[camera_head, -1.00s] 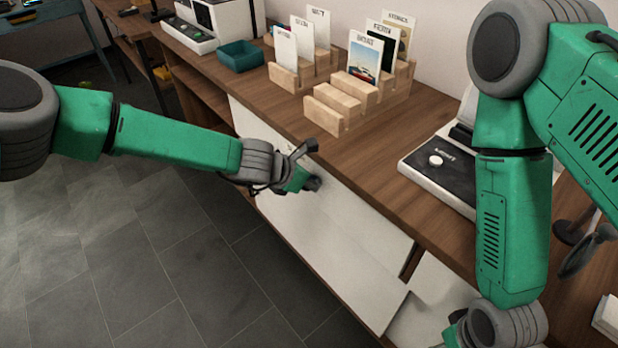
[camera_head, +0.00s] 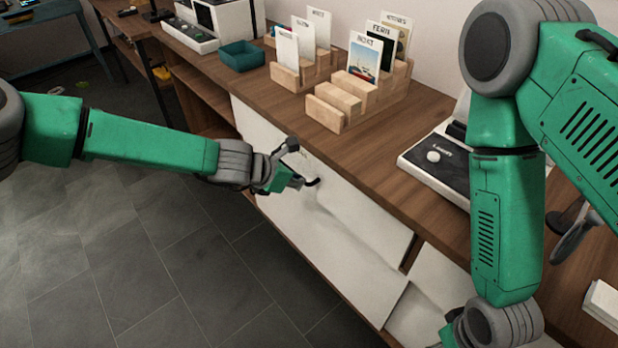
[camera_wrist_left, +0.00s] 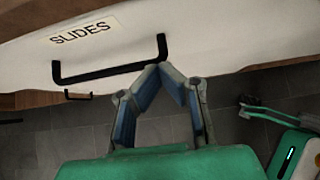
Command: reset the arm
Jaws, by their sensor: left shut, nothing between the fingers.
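My left gripper (camera_head: 297,181) is in front of the white drawer front (camera_head: 345,215) of the wooden cabinet. In the left wrist view its fingers (camera_wrist_left: 163,68) meet at the tips with nothing between them. A black bar handle (camera_wrist_left: 110,72) on the drawer front lies just beyond the tips. I cannot tell whether the tips touch it. A label reading SLIDES (camera_wrist_left: 85,31) is above the handle. My right arm (camera_head: 508,220) hangs bent at the right of the head view, and its gripper is out of view.
The wooden worktop (camera_head: 385,165) carries a wooden rack (camera_head: 328,112) with several cards, a teal tray (camera_head: 241,56) and a black-and-white device (camera_head: 436,165). Another machine (camera_head: 195,32) stands at the far left. The grey tiled floor (camera_head: 170,265) is clear in front of the cabinet.

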